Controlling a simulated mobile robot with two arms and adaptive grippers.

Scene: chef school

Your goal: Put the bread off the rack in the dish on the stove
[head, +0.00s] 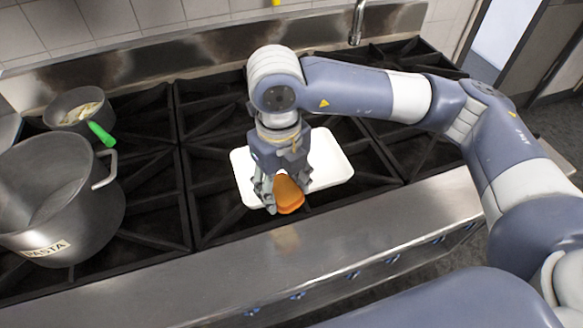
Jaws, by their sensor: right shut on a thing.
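The bread (289,196) is an orange-brown piece at the middle of the head view. My right gripper (279,190) points down and is shut on it, with a finger on each side. The dish (331,160) is a white, shallow rectangular tray on the black stove grate (215,163). The gripper and bread are over the dish's front left part, and the bread's lower end overlaps the dish's front edge in the picture. I cannot tell whether the bread touches the dish. My left gripper and the rack are not in view.
A large metal pot (88,216) marked PASTA stands on the left of the stove. Behind it is a smaller pan (66,108) with a green-handled utensil (101,133). A steel front ledge (330,243) with knobs runs along the stove. The grate right of the dish is bare.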

